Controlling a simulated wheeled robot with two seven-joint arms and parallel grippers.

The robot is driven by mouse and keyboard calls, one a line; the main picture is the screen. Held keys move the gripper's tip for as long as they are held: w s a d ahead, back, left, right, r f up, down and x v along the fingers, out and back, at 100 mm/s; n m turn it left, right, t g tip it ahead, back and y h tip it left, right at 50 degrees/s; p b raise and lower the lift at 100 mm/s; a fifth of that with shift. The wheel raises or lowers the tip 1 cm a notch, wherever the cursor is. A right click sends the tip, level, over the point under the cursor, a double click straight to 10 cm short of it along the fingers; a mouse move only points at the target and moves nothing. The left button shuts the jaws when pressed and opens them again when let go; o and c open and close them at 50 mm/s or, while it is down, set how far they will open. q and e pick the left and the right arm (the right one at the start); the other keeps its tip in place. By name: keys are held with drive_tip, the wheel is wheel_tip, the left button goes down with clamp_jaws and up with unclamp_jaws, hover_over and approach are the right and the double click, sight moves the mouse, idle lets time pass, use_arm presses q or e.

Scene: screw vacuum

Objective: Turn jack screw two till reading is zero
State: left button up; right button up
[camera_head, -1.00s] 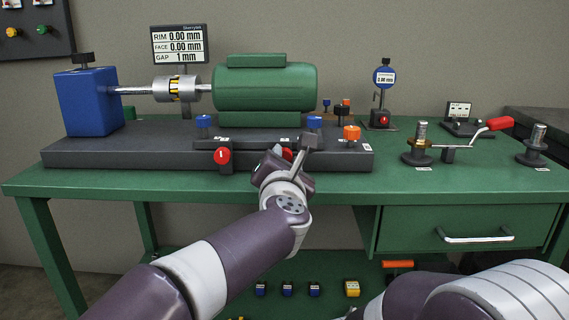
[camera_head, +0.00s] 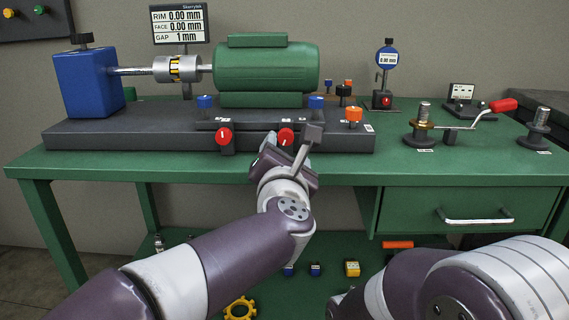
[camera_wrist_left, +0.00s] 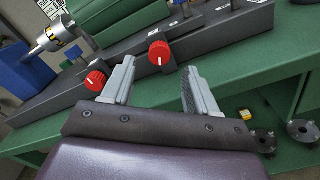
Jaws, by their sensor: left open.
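Two red jack screw knobs sit on the front of the dark base. The left knob (camera_head: 223,136) and the right knob (camera_head: 286,137) each have a white mark. My left gripper (camera_head: 293,142) is open just in front of the right knob and partly overlaps it. In the left wrist view the right knob (camera_wrist_left: 160,53) lies beyond the open fingers (camera_wrist_left: 158,85), between them and apart from them. The left knob (camera_wrist_left: 96,81) is beside the left finger there. The display (camera_head: 180,24) reads RIM 0.00 mm, FACE 0.00 mm, GAP 1 mm. My right gripper is not visible.
A green motor (camera_head: 266,70) stands on the base, coupled to a blue block (camera_head: 88,82). Blue knobs and an orange knob (camera_head: 354,114) are near it. A dial gauge (camera_head: 386,62) and a red-handled crank (camera_head: 502,105) stand to the right on the green table (camera_head: 150,165).

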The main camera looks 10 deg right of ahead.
use_arm(q)
drive_tip(key=p+v, duration=0.1)
drive_tip(key=v, duration=0.6)
drive_tip(key=shift+s, duration=0.4)
drive_tip(key=shift+a, duration=0.1)
